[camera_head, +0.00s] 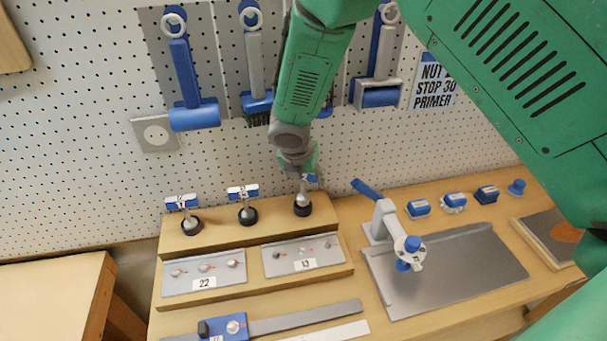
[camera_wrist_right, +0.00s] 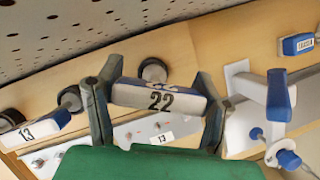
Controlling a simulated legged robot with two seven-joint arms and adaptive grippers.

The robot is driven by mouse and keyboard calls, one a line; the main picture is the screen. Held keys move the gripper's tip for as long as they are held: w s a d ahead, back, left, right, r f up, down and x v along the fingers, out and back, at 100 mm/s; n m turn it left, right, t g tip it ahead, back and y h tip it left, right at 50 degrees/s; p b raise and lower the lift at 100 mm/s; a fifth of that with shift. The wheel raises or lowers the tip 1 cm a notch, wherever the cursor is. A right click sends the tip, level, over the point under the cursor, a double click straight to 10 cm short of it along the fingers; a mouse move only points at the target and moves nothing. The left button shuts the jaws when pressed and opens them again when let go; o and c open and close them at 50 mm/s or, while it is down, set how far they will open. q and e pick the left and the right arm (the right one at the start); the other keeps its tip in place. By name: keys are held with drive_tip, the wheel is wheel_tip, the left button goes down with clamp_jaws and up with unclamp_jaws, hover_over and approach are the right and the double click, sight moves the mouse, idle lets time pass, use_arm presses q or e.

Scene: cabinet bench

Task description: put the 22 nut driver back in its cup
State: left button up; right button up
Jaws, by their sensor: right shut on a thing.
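The 22 nut driver has a white and blue bar handle marked 22 (camera_wrist_right: 160,96). My right gripper (camera_wrist_right: 155,100) is shut on this handle, one finger at each end. In the head view my right gripper (camera_head: 304,172) is above the rightmost black cup (camera_head: 303,209) on the wooden rack, with the driver's shaft upright over or in that cup. I cannot tell how deep the tip sits. In the wrist view a black cup (camera_wrist_right: 152,69) shows just beyond the handle. My left gripper is out of view.
Two other drivers stand in black cups, at the left (camera_head: 182,203) and middle (camera_head: 243,192). In front are metal plates labelled 22 (camera_head: 190,287) and 13 (camera_head: 280,266). A grey clamp-like fixture (camera_head: 385,225) stands to the right. Pegboard tools hang behind.

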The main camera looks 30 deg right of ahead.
drive_tip(key=shift+f+b, duration=0.75)
drive_tip(key=shift+f, duration=0.55)
idle(0.5)
drive_tip(key=o, duration=1.5)
drive_tip(key=shift+a+r, duration=0.15)
drive_tip(key=shift+r, duration=0.25)
drive_tip(key=v, duration=1.1)
drive_tip(key=shift+s, duration=0.1)
